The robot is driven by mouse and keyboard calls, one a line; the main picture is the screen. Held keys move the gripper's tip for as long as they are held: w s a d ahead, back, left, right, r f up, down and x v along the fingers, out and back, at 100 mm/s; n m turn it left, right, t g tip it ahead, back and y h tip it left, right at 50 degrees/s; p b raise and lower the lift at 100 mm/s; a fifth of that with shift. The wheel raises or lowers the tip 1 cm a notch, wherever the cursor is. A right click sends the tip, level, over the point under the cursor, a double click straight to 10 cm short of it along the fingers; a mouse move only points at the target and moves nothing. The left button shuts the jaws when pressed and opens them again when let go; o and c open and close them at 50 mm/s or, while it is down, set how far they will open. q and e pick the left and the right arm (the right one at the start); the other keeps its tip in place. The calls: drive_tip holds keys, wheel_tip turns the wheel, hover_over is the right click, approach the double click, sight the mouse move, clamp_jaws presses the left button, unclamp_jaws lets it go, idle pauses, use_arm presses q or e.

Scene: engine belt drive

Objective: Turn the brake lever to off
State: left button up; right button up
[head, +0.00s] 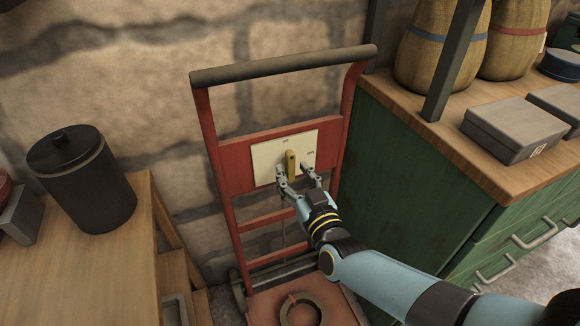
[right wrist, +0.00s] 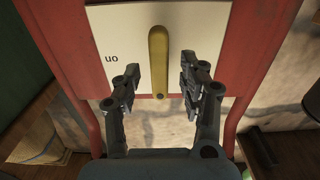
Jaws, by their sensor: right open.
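The yellow brake lever (head: 291,160) is on a cream plate (head: 268,160) on a red hand-truck-like frame. In the head view it stands roughly upright, with small dark markings above it and to its right, too small to read. The lever (right wrist: 158,55) also shows in the right wrist view, with an upside-down "on" on the plate (right wrist: 115,30) to its left. My right gripper (head: 294,174) is open at the lever's lower end. In the right wrist view its fingers (right wrist: 160,80) are on either side of the lever, with gaps. My left gripper is not in view.
A dark handle bar (head: 285,65) tops the red frame (head: 226,170). A green cabinet (head: 410,170) with a wooden top stands close on the right, holding grey boxes (head: 515,128) and jars. A wooden table (head: 85,265) with a black canister (head: 85,180) is on the left.

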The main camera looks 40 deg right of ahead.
drive_tip(key=v, duration=0.9)
drive_tip(key=shift+a, duration=0.1)
